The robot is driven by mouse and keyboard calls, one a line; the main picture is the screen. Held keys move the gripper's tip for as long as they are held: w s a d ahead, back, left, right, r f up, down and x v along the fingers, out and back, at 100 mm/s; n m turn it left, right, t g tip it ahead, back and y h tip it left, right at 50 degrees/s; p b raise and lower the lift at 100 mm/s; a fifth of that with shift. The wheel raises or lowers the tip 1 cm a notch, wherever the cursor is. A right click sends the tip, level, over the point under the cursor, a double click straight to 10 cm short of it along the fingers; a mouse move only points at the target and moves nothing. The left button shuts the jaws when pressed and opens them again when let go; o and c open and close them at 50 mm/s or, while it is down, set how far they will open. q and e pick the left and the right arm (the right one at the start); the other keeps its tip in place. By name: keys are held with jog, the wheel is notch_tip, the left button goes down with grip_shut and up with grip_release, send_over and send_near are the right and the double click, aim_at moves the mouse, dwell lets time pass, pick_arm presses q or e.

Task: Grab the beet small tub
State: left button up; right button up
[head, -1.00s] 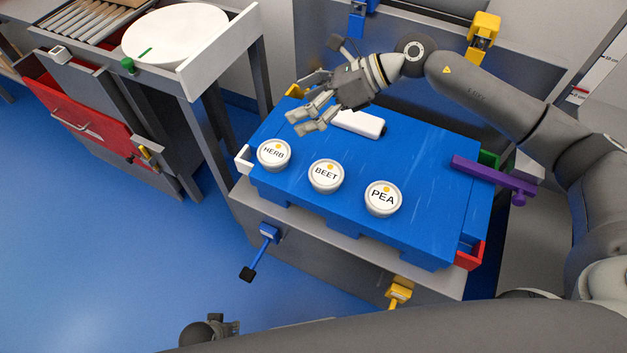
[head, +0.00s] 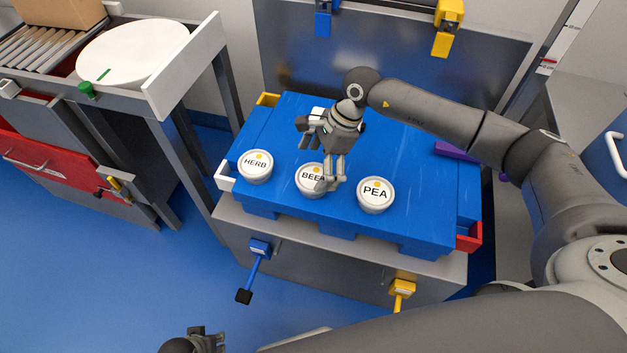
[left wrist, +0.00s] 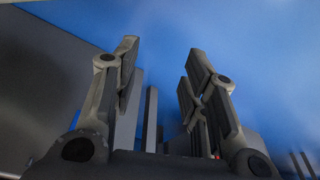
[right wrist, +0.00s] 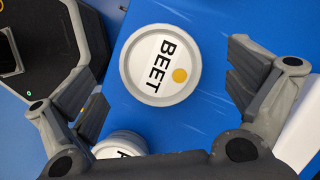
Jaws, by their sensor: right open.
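The beet small tub (head: 309,180) is a round white tub with a BEET label and an orange dot. It stands on the blue surface between the herb tub (head: 256,167) and the pea tub (head: 375,195). My right gripper (head: 329,183) is over its right part and hides some of the label. In the right wrist view the beet tub (right wrist: 160,64) lies ahead, between the open, empty fingers (right wrist: 168,92); I cannot tell any contact. My left gripper (head: 207,340) is at the bottom edge of the head view, and its open fingers (left wrist: 163,75) show nothing between them.
The blue platform (head: 420,185) sits on a grey metal bench (head: 340,250) with blue and yellow clamps at its front. A white round board (head: 133,52) lies on the rack at left. Blue floor is clear at lower left.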

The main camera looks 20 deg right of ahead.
aim_at(312, 176)
jog(key=x, duration=0.4)
jog(key=shift+s+d, duration=0.1)
jog(key=shift+d, duration=0.05)
jog(key=shift+f, duration=0.35)
jog(key=c, duration=1)
jog(key=shift+c, duration=0.8)
pick_arm(q)
jog(key=shift+r, duration=0.45)
pick_arm(e)
jog(key=shift+r, duration=0.15)
